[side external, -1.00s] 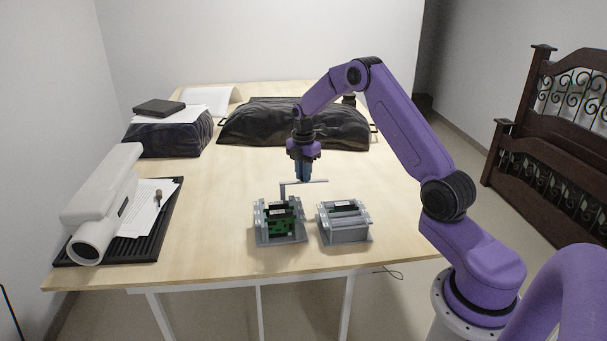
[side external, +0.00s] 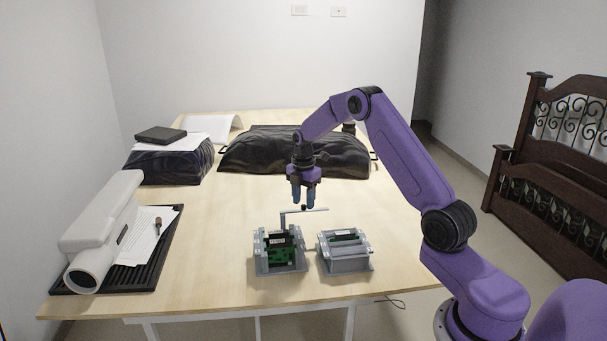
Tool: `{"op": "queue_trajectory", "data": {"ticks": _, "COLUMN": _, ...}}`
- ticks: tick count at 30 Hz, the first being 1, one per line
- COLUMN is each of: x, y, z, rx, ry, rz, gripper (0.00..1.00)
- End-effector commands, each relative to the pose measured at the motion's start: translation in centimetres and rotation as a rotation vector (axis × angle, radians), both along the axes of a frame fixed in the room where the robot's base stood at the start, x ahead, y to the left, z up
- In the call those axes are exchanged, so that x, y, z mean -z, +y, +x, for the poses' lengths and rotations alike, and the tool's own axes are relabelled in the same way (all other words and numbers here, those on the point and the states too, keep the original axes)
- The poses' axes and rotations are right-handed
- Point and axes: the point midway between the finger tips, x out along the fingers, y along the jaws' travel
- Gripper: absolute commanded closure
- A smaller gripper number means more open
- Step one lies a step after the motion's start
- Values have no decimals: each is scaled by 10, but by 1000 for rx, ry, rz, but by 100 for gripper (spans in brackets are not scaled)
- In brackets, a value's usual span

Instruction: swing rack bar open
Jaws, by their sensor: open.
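The rack bar (side external: 317,210) is a thin grey bar. It rises from the left rack (side external: 279,263) on a short upright post and runs level to the right. The left rack is a grey frame with green boards in it. My gripper (side external: 303,206) points down just above the middle of the bar, with its two blue fingers apart. A small dark spot shows on the bar between the fingertips. I cannot tell whether the fingers touch the bar.
A second grey rack (side external: 345,262) stands close to the right of the first. A black bag (side external: 290,150) lies behind. A white device (side external: 100,225) and papers (side external: 148,240) lie on a black mat at left. The table (side external: 210,250) is clear around the racks.

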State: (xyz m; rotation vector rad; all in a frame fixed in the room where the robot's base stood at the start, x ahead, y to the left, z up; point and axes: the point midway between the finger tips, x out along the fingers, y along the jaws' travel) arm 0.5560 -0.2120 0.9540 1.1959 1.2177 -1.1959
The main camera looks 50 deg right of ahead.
Motion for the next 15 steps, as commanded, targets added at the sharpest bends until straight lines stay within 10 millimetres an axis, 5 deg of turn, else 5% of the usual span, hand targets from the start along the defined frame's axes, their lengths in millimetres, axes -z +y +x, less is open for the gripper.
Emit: {"op": "queue_trajectory", "data": {"ticks": 15, "x": -106, "y": 0, "z": 1, "rx": 0, "ry": -6, "rz": -2, "gripper": 56}}
